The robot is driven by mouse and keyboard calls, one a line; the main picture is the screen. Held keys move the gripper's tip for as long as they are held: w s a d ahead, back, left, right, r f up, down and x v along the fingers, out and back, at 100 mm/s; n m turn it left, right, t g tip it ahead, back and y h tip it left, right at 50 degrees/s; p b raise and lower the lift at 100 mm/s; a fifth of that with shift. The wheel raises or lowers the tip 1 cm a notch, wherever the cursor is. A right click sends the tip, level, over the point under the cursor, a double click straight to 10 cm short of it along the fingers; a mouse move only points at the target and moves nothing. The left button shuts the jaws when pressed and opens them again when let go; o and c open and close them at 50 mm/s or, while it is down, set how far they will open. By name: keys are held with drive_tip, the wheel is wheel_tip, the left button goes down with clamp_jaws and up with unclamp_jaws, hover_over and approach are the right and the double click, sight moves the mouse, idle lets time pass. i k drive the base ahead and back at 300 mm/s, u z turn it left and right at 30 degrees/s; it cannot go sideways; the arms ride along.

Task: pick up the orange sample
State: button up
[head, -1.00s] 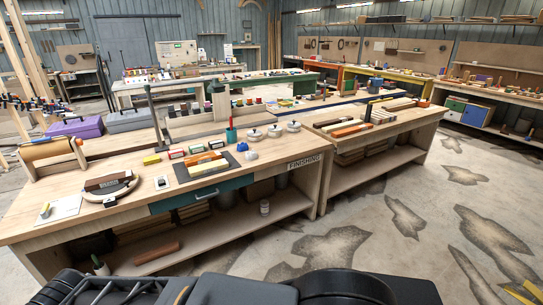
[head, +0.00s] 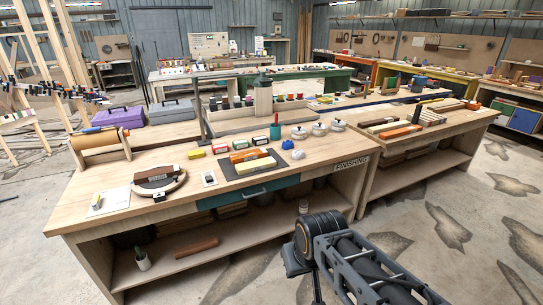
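A second orange strip (head: 400,131) lies among wood strips on the right bench. I cannot tell from the label alone which is the orange sample. Part of my arm rises at the bottom right, in front of the benches and apart from both orange pieces. My gripper's fingers do not show.
Open floor (head: 450,215) lies to the right. My arm covers part of the floor before the benches.

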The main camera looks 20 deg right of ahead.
sight(243, 156)
drive_tip(key=u, duration=0.3)
drive_tip(key=i, duration=1.2)
drive_tip(key=u, duration=0.55)
drive_tip(key=i, duration=1.05)
drive_tip(key=u, duration=0.05)
